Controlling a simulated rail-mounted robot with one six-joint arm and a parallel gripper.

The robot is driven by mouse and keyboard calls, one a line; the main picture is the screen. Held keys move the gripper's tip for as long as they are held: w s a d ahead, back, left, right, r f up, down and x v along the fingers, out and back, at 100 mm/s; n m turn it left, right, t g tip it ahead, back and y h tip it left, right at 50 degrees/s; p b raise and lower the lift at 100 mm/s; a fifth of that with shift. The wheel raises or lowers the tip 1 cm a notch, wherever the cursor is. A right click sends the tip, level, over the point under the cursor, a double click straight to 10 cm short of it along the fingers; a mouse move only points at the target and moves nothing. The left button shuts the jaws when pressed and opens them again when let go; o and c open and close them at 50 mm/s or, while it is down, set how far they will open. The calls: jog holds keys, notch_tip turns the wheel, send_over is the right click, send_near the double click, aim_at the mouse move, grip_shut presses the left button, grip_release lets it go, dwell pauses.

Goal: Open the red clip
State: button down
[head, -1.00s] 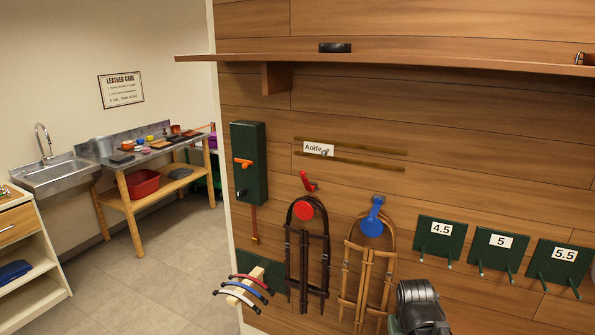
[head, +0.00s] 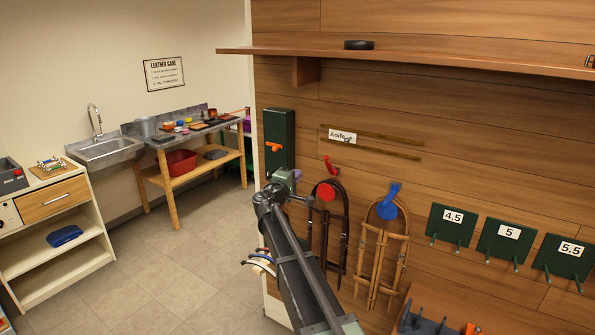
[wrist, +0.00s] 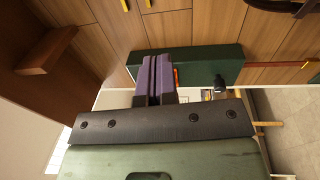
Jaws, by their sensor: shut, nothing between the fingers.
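In the head view a small red lever-like piece (head: 328,165) sits on the wood wall just above a round red disc (head: 326,192), where a dark bridle (head: 336,235) hangs. I cannot tell if these red parts are one clip, or whether it is open. My gripper (head: 290,177) is to their left, its purple fingers partly hidden by my arm. In the wrist view my purple fingers (wrist: 153,78) are shut together and empty. They appear in front of a dark green wall box (wrist: 200,62) with an orange lever (wrist: 177,77) and black knob (wrist: 220,82). I cannot make out the red clip there.
A blue clip (head: 388,202) with a brown bridle hangs right of the red one. The green box (head: 280,125) and a small rack with coloured curved bars (head: 262,262) are near my arm. A shelf (head: 440,58) runs above; peg plates (head: 453,225) are at right.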

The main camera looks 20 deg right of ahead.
aim_at(330, 165)
jog(key=s+d+p+x, duration=0.1)
jog(key=s+x, duration=0.1)
jog(key=x, duration=0.9)
jog(key=shift+d, duration=0.55)
jog(key=shift+w, duration=0.1)
jog(key=shift+w+d+r+p, duration=0.2)
jog(key=shift+d+r+p, duration=0.1)
jog(key=shift+r+p, duration=0.2)
jog(key=shift+w+d+r+p, duration=0.25)
jog(key=shift+r+p, duration=0.2)
jog(key=shift+p, duration=0.05)
